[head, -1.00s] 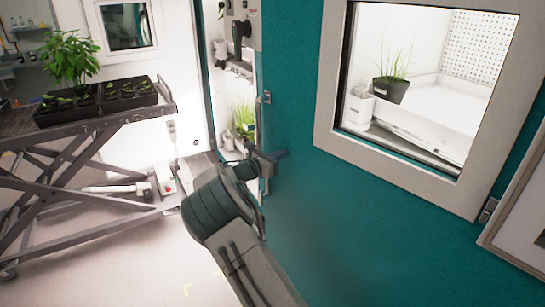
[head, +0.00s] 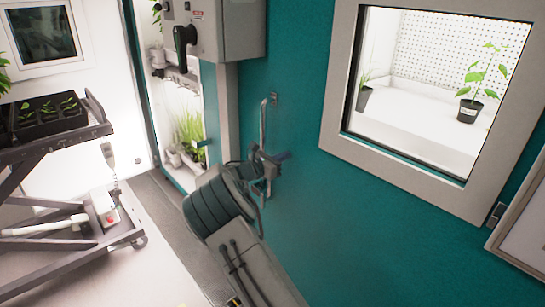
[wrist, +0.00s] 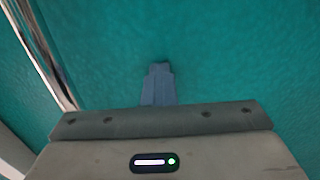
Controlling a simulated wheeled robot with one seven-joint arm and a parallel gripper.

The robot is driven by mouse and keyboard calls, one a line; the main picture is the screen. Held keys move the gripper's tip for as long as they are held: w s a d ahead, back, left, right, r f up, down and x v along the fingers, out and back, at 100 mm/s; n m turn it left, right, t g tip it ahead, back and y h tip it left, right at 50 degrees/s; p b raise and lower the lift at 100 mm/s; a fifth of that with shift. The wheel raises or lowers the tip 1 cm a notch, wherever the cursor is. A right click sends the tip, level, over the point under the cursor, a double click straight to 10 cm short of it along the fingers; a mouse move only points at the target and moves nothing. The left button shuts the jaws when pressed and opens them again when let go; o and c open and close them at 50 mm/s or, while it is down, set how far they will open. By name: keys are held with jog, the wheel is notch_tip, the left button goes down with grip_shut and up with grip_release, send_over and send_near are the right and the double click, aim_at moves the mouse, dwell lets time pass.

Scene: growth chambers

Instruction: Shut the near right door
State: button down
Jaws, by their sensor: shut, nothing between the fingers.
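The teal door (head: 320,215) with a grey-framed window fills the right of the head view. Its upright metal handle (head: 264,122) is near its left edge, beside a pale jamb. I cannot tell whether a gap is left between door edge and jamb. My gripper (head: 276,160) is at the handle's lower part, in front of the door face. In the wrist view, the shut fingers (wrist: 158,85) point at the teal surface with nothing between them; contact is unclear.
A grey control box (head: 215,28) with a black lever juts out above and left of the door edge. A lit opening with plants (head: 188,130) is further left. A cart (head: 60,130) with seedling trays stands at far left. Grey floor lies between.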

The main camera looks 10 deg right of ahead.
jog(key=shift+w+d+r, duration=0.15)
jog(key=shift+d+r, duration=0.1)
jog(key=shift+r, duration=0.2)
jog(key=shift+w+d+r, duration=0.1)
jog(key=shift+d+r, duration=0.1)
jog(key=shift+r, duration=0.2)
jog(key=shift+a, duration=0.15)
jog(key=f+b+v, duration=0.1)
jog(key=f+v, duration=0.1)
jog(key=v, duration=1.4)
jog(key=s+d+m+g+y, duration=0.1)
jog(key=s+d+m+g, duration=0.25)
jog(key=d, duration=0.65)
jog(key=s+d+m+g+y, duration=0.55)
jog(key=s+d+m, duration=0.25)
jog(key=s, duration=0.4)
jog(key=s+a+m+t+y, duration=0.1)
jog(key=s+m+y, duration=0.3)
jog(key=s, duration=0.8)
jog(key=s+a+r+m+t+y, duration=0.1)
jog(key=s+m+y, duration=0.3)
jog(key=s+m, duration=0.5)
jog(key=s+a, duration=0.1)
jog(key=s, duration=0.2)
jog(key=shift+r+y, duration=0.2)
jog(key=shift+y, duration=0.15)
